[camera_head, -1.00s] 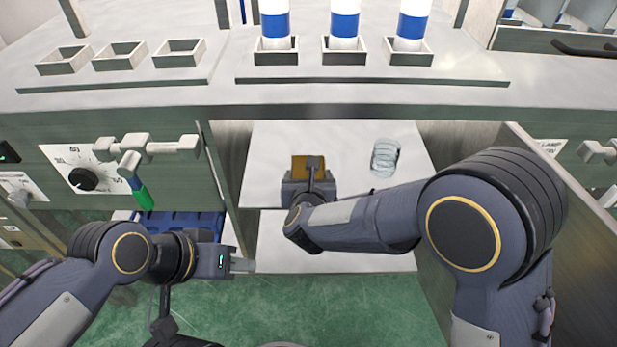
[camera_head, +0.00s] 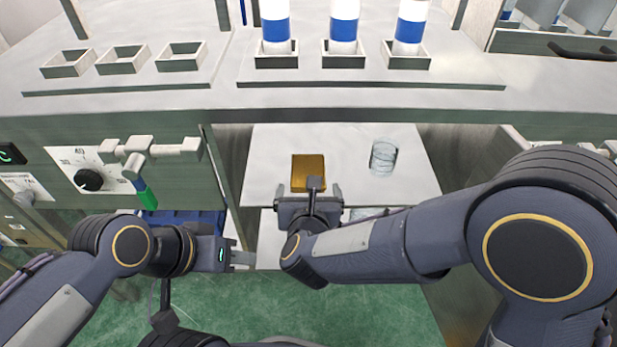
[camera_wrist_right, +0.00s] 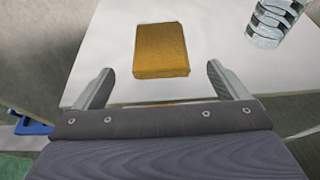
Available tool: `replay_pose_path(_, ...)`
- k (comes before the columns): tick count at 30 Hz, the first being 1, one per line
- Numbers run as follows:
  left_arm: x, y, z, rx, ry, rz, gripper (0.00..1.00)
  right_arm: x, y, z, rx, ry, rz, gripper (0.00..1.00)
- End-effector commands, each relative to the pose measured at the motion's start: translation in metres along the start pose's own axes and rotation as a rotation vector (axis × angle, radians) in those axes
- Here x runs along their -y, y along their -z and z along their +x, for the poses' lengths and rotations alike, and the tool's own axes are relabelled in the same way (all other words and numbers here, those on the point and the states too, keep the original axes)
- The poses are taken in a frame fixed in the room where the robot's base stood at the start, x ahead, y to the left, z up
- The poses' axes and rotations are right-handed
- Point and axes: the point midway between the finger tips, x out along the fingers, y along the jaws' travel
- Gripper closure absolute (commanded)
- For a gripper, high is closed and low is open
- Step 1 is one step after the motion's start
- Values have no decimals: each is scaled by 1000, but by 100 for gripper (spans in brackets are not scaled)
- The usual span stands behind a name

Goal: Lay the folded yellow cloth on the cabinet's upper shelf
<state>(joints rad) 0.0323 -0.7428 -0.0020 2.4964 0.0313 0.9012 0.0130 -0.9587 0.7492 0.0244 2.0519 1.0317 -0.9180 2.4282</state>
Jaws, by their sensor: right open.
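The folded yellow cloth (camera_head: 308,172) lies flat on the cabinet's upper shelf (camera_head: 352,145), left of a glass jar. In the right wrist view the cloth (camera_wrist_right: 161,50) lies just beyond the fingertips, with nothing between the fingers. My right gripper (camera_head: 308,189) is open and empty at the shelf's front edge; it also shows in the right wrist view (camera_wrist_right: 160,72) with its fingers spread wide. My left gripper (camera_head: 241,257) is low, left of the cabinet opening, with nothing visible in it. Its finger gap is not clear.
The clear jar (camera_head: 383,157) stands right of the cloth on the upper shelf; it also shows in the wrist view (camera_wrist_right: 272,22). A lower shelf (camera_head: 268,240) lies beneath. A green-handled lever (camera_head: 146,194) juts out at left. Blue-banded cans (camera_head: 343,30) stand on the counter.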

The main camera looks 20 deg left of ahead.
Motion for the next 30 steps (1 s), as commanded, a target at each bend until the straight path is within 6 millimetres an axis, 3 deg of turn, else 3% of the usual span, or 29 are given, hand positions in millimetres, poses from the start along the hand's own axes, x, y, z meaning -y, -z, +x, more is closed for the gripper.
replay_pose_path(3,-2,2,-4,0,0,0,61,0,-1,-21,0,-1,0,6)
replay_pose_path(7,-2,3,-5,0,0,0,61,0,0,-33,0,-1,0,6)
replay_pose_path(16,-2,3,-5,0,0,0,61,1,0,-37,0,0,-1,6)
replay_pose_path(20,-2,3,-5,0,0,0,61,10,-12,-36,-8,-32,-57,6)
replay_pose_path(25,-2,3,-5,0,0,0,61,58,-54,-46,3,-185,-399,6)
replay_pose_path(27,-2,3,-5,0,0,0,61,88,-67,-62,33,-256,-632,6)
replay_pose_path(30,-2,3,-5,0,0,0,61,132,-70,-93,82,-336,-1005,6)
